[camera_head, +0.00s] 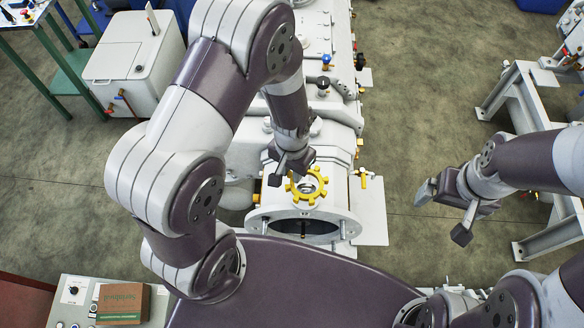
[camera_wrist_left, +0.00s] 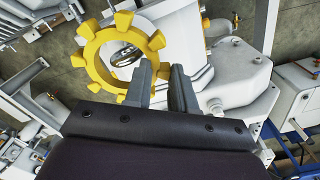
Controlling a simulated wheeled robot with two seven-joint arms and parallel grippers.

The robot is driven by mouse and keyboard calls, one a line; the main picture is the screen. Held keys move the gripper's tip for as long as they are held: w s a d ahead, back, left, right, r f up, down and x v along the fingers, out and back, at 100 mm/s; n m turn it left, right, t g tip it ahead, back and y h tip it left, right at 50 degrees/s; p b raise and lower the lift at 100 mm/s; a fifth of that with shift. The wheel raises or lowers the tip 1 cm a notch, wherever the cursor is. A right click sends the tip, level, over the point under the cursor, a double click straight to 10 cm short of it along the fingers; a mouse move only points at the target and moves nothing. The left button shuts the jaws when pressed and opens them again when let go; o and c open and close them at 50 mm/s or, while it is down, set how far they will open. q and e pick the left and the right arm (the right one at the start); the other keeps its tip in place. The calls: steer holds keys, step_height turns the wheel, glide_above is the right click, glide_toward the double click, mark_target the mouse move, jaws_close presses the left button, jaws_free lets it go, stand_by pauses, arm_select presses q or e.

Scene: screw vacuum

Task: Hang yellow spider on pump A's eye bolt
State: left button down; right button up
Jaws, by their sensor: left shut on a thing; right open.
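The yellow spider (camera_head: 308,201), a toothed ring, is above the near end of the white pump (camera_head: 318,148). My left gripper (camera_head: 288,172) is shut on the spider's edge; the ring (camera_wrist_left: 88,62) also shows beside the left gripper's fingers (camera_wrist_left: 163,88) in the left wrist view. No label marks the pump as A. The spider's contact with the pump is unclear. My right gripper (camera_head: 443,212) is open and empty, over the floor at the right.
The pump's open round flange (camera_head: 262,216) with upright studs lies just below the spider. Small valves with blue and red handles sit further along the pump. A grey steel frame (camera_head: 527,95) stands at the right. A control panel with a brown box (camera_head: 123,304) is at lower left.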

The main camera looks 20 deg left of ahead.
arm_select(q)
steer(key=shift+f, duration=0.3)
arm_select(e)
steer(key=shift+f, duration=0.25)
arm_select(q)
steer(key=c, duration=0.9)
jaws_free()
steer(key=shift+a, duration=0.1)
steer(key=shift+o, duration=0.2)
steer(key=shift+a, duration=0.2)
arm_select(e)
steer(key=shift+a, duration=0.3)
arm_select(q)
steer(key=shift+d, duration=0.15)
arm_select(e)
steer(key=shift+d, duration=0.1)
